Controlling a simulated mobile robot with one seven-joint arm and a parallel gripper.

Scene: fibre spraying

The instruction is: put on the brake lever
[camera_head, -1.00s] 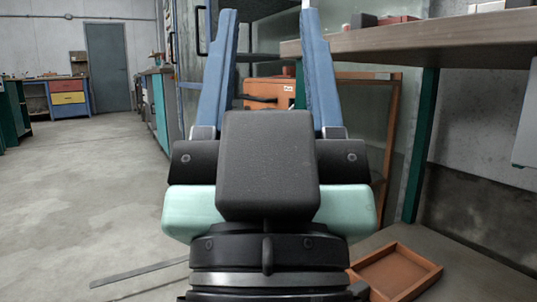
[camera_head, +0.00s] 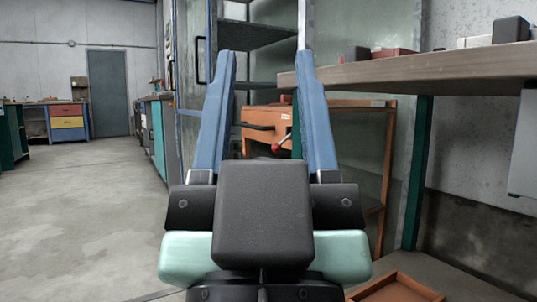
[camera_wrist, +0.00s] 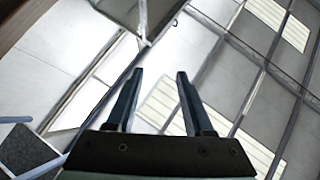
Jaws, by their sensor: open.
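My gripper (camera_head: 266,55) points up and away in the head view, its two blue fingers spread apart with nothing between them. It also shows open and empty in the wrist view (camera_wrist: 160,73), against windows and ceiling-like panels. Beyond the fingers stands an orange machine (camera_head: 265,120). A short lever with a red knob (camera_head: 277,147) and a pale rod shows low in front of it, between my fingers in the picture. A dark handle (camera_head: 258,127) juts from the machine's left side. I cannot tell which is the brake lever. The gripper partly hides the machine.
A workbench (camera_head: 420,66) with a green leg (camera_head: 420,160) stands close on the right. An orange tray (camera_head: 395,288) lies low at the right. The floor at the left (camera_head: 80,210) is clear.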

